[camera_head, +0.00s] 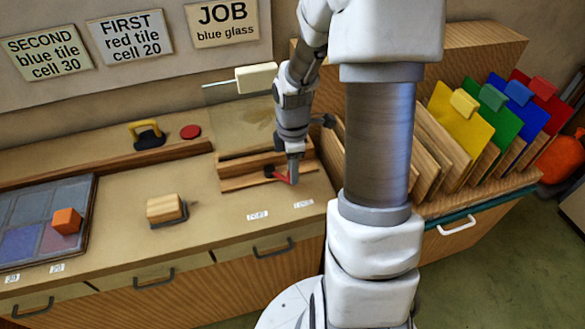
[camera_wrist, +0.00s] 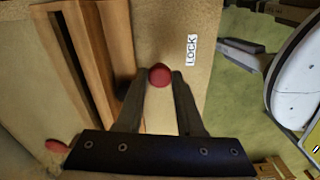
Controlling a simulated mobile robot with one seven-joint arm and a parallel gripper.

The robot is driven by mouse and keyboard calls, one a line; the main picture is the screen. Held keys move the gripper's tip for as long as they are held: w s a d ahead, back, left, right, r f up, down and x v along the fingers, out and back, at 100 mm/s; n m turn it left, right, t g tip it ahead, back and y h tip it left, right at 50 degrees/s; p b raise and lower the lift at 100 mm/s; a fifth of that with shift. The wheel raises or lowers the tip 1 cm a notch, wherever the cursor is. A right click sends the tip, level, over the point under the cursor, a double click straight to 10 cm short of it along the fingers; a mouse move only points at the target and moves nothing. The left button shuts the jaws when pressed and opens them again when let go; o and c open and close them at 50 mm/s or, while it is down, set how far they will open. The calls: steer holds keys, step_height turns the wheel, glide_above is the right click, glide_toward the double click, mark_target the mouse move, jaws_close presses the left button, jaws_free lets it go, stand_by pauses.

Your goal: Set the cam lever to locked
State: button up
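The cam lever (camera_head: 281,176) is a short red arm with a dark pivot, at the front edge of a wooden clamp (camera_head: 238,182) on the bench. In the wrist view, its round red knob (camera_wrist: 159,76) fills the gap between my two fingertips. My gripper (camera_head: 292,180) points down at the lever's free end and appears shut on the knob. A white label reading LOCK (camera_wrist: 192,49) is on the bench, just right of the knob in the wrist view. Most of the lever's arm is hidden in the wrist view.
Two small white labels (camera_head: 257,215) lie in front of the clamp. A glass sheet (camera_head: 238,118) stands behind it. A wooden block (camera_head: 165,208) is on the bench to the left, and a rack of coloured panels (camera_head: 458,118) is to the right. The bench front is mostly clear.

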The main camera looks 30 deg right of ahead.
steer(key=o, duration=0.5)
steer(key=shift+c, duration=0.2)
step_height(320, 180, up, 18)
steer(key=p, duration=0.2)
steer(key=shift+f, duration=0.25)
steer(key=s+a+r+n+g+h+p, duration=0.1)
steer(key=s+a+r+h+p, duration=0.1)
steer(key=s, duration=0.7)
steer(key=s+a+r+n+g+h+p, duration=0.1)
steer(key=s+a+g+p, duration=0.15)
steer(key=s, duration=0.65)
steer(key=w+a+r+m+t+y+b, duration=0.3)
steer(key=a+m+t, duration=0.4)
steer(key=m, duration=0.9)
steer(key=shift+w+r+t+b, duration=0.35)
steer(key=shift+r+t+b, duration=0.4)
steer(key=shift+r+t, duration=0.25)
